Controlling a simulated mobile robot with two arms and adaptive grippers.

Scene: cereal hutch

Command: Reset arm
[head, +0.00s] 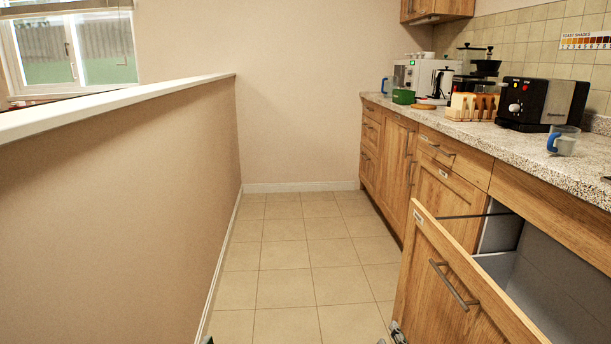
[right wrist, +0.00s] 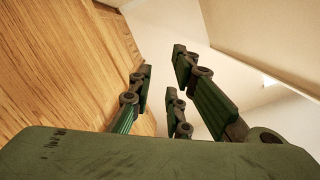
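My right gripper (head: 396,334) shows only as a small piece at the bottom edge of the head view, by the lower left edge of the pulled-out drawer's wooden front (head: 445,285). In the right wrist view my right gripper (right wrist: 162,72) has its dark green fingers spread apart with nothing between them. A wood-grained surface lies to the left of the fingers there. A tiny dark green piece at the bottom of the head view (head: 208,341) may be my left gripper; its fingers cannot be made out.
The deep drawer (head: 530,290) stands open into the aisle on the right. A half wall (head: 120,190) bounds the left. The tiled floor (head: 290,255) is clear.

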